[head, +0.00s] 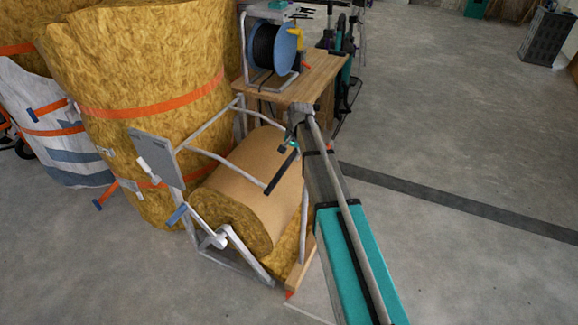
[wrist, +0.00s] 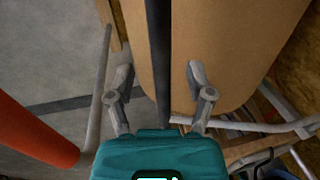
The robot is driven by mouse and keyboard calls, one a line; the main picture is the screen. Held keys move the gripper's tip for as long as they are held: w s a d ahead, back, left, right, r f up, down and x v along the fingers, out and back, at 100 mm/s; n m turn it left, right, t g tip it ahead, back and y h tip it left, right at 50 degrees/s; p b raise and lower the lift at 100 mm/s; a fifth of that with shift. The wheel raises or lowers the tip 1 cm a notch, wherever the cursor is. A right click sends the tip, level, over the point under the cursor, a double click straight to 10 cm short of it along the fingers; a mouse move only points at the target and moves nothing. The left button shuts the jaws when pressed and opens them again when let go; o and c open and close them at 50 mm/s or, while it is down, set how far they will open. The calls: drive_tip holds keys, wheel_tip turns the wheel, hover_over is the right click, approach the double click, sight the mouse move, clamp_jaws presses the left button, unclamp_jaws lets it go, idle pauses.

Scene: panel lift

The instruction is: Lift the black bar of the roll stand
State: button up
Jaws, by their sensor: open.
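The black bar (head: 278,177) is a dark straight handle slanting across the front of the roll stand (head: 240,271), a silver tube frame. The stand holds a brown-faced insulation roll (head: 262,178). My gripper (head: 287,149) is at the upper end of the bar, partly hidden by my own wrist. In the wrist view the black bar (wrist: 158,40) runs upright between the two spread fingers of my gripper (wrist: 159,76), with space on both sides. I cannot tell how deep it lies between them.
Tall yellow insulation rolls (head: 140,80) with orange straps stand close on the left. A wooden table (head: 318,75) with a blue cable reel (head: 273,47) stands behind. A grey panel (head: 157,155) is on the stand's left side.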

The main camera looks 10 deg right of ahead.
sight(289, 162)
drive_tip(key=shift+w+a+f+b, duration=0.15)
drive_tip(key=shift+f+b, duration=0.7)
drive_tip(key=shift+f, duration=0.15)
drive_tip(key=shift+w+a+f+b, duration=0.1)
drive_tip(key=shift+a+f+b, duration=0.05)
drive_tip(key=shift+f+b, duration=0.75)
clamp_jaws()
drive_tip(key=shift+d, duration=0.2)
